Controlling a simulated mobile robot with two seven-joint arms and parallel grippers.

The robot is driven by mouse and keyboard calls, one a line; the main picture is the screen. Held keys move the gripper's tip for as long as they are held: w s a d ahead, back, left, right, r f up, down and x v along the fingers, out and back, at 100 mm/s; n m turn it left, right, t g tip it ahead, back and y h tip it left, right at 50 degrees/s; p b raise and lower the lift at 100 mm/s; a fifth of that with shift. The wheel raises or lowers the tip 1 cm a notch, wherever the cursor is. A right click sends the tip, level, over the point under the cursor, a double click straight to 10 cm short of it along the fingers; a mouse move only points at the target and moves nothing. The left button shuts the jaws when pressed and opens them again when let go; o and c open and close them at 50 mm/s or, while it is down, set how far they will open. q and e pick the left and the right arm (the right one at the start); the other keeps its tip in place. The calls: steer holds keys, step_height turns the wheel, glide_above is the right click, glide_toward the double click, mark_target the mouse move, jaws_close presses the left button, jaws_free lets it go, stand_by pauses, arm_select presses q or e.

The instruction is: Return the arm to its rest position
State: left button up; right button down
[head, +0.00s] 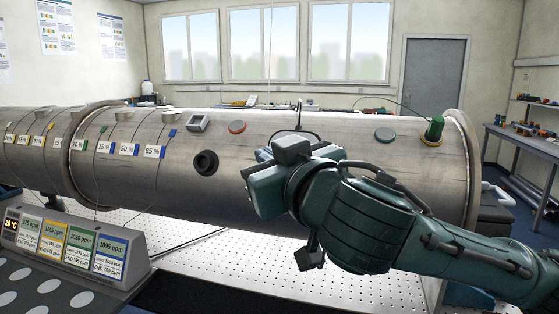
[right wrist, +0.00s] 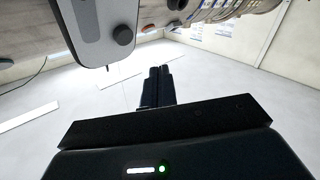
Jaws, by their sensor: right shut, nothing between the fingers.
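My right arm comes in from the right in the head view, in front of the large grey metal pipe (head: 230,190). My right gripper (right wrist: 158,75) shows in the right wrist view with its two dark fingers shut together and nothing between them. In the head view the green hand (head: 275,188) covers part of the pipe's front, and the fingertips cannot be made out. I cannot tell whether the hand touches the pipe. My left arm and gripper are not in view.
The perforated white table (head: 215,250) lies under the pipe. A display stand with ppm cards (head: 75,245) is at the lower left. A black port (head: 205,163) and a green-capped fitting (head: 434,130) are on the pipe. A side bench (head: 525,140) stands at the right.

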step_height(320, 180, down, 29)
steer(key=d+m+g, duration=0.2)
steer(key=g, duration=0.2)
steer(key=s+d+f+h, duration=0.1)
steer(key=s+d+f, duration=0.3)
steer(key=s+f, duration=0.2)
steer(key=s+d+f+m+g+h, duration=0.1)
steer(key=s+d+f, duration=0.3)
steer(key=f, duration=0.6)
steer(key=s+d+f+m+g+h, duration=0.1)
steer(key=s+d+f, duration=0.3)
steer(key=s+f, duration=0.4)
steer(key=shift+d+f+h, duration=0.2)
steer(key=shift+f+h, duration=0.2)
steer(key=shift+f, duration=0.1)
steer(key=shift+s, duration=0.1)
